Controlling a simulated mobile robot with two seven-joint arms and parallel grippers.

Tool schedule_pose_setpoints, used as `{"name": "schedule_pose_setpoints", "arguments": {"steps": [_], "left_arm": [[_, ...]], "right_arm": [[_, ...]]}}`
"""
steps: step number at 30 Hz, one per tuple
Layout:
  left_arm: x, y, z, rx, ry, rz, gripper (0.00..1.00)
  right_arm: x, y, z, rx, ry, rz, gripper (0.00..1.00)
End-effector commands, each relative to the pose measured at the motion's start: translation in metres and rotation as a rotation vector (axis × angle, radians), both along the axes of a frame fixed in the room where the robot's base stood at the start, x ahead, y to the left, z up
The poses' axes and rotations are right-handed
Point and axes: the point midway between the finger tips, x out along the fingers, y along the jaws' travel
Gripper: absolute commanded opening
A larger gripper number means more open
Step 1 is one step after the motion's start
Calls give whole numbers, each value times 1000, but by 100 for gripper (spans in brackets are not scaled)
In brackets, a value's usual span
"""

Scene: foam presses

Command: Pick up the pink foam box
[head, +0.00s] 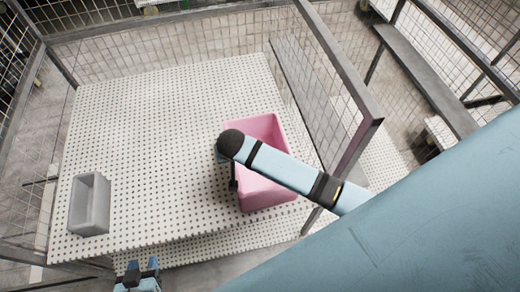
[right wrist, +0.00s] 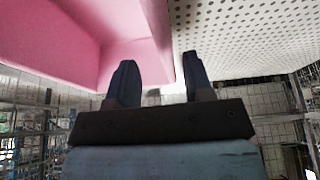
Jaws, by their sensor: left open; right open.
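The pink foam box (head: 265,195) is an open-topped bin on the perforated white table, right of its middle in the head view. My right arm crosses over it and hides part of its left side and inside. My right gripper (right wrist: 161,72) is open at the box's left side. In the right wrist view the lower edge of a pink wall (right wrist: 150,40) reaches between the two fingers; I cannot tell whether they touch it. My left gripper (head: 138,277) is open and empty at the bottom of the head view, off the table's front edge, away from the box.
A grey box (head: 90,205) stands at the table's left end. The perforated table (head: 150,130) is clear between the two boxes. A dark metal frame post (head: 355,140) and wire mesh fencing stand close to the right of the pink box.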

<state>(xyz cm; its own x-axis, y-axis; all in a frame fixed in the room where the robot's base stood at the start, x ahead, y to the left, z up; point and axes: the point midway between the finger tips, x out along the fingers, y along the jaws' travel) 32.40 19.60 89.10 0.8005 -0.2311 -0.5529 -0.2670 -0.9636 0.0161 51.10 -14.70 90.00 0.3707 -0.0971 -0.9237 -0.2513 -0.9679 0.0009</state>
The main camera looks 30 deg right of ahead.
Motion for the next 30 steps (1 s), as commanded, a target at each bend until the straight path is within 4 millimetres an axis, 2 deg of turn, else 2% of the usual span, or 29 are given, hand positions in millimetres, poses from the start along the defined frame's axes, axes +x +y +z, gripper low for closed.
{"name": "schedule_pose_setpoints", "arguments": {"steps": [7, 15, 24, 25, 30], "left_arm": [[1, 2, 2, 2, -3, 3, 42], [4, 4, 8, 5, -9, 5, 42], [4, 4, 8, 5, -9, 6, 42], [4, 4, 8, 5, -9, 6, 42], [4, 4, 8, 5, -9, 5, 42]], "right_arm": [[7, -1, -17, 0, 1, 0, 47], [21, -2, -54, 0, 1, 0, 47], [23, -2, -60, 2, 0, 1, 47], [23, -2, -60, 2, 0, 1, 44], [23, -2, -60, 2, 0, 1, 5]]}}
